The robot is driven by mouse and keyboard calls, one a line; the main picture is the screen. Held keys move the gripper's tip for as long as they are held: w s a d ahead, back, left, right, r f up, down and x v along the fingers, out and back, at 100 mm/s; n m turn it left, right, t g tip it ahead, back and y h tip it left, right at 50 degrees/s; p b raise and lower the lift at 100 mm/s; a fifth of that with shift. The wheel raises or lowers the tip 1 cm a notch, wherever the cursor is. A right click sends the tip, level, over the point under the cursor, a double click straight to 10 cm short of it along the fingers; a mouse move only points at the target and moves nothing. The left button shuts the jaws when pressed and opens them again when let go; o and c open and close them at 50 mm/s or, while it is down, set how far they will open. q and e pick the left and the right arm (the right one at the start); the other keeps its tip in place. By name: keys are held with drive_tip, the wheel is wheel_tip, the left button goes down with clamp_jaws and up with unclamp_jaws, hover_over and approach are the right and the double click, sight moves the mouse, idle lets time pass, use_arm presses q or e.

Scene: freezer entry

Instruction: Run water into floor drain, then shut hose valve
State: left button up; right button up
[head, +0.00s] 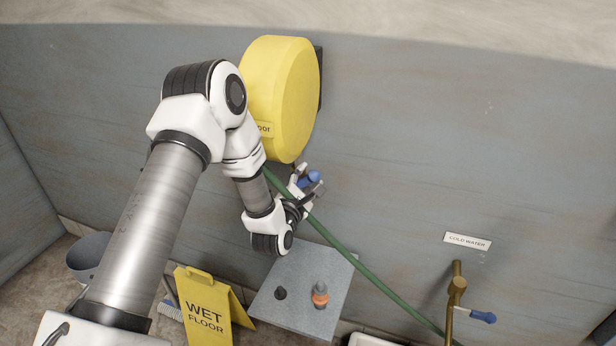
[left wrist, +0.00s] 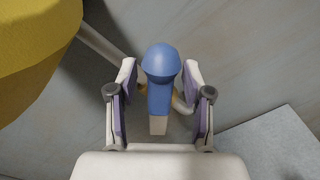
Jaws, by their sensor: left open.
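My left gripper (head: 309,181) is at the wall just below and right of the yellow hose reel (head: 280,98). In the left wrist view its fingers (left wrist: 159,82) are open, one on each side of a blue handle (left wrist: 161,65) with a rounded end. I see gaps between the fingers and the handle. The blue handle (head: 311,176) also shows in the head view. A green hose (head: 365,276) runs from behind my arm down to the right, towards a brass tap (head: 457,286) with a blue lever (head: 482,317). I see no floor drain or running water. My right gripper is not in view.
A "COLD WATER" label (head: 467,241) is above the tap. A grey platform (head: 335,270) bears an orange-topped bottle (head: 320,294) and a small dark object (head: 280,293). A yellow wet floor sign (head: 203,309) and a grey bucket (head: 86,254) stand at lower left.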

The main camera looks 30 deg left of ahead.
use_arm(q)
clamp_jaws()
drive_tip(key=shift+f, duration=0.1)
drive_tip(key=shift+d+f+m+b, duration=0.35)
drive_tip(key=shift+f+m+b, duration=0.35)
drive_tip(key=shift+b, duration=0.5)
drive_tip(key=shift+w+d+f+m+b, duration=0.1)
drive_tip(key=shift+d+f+m+b, duration=0.15)
drive_tip(key=shift+f+m+b, duration=0.7)
drive_tip(key=shift+d+f+m+b, duration=0.2)
drive_tip(key=shift+f+m+b, duration=0.2)
drive_tip(key=shift+m+b, duration=1.05)
drive_tip(key=shift+w+d+f+m+b, duration=0.1)
drive_tip(key=shift+d+f+m+b, duration=0.15)
drive_tip(key=shift+f+m+b, duration=0.7)
drive_tip(key=shift+r+m, duration=0.3)
drive_tip(key=shift+m, duration=0.25)
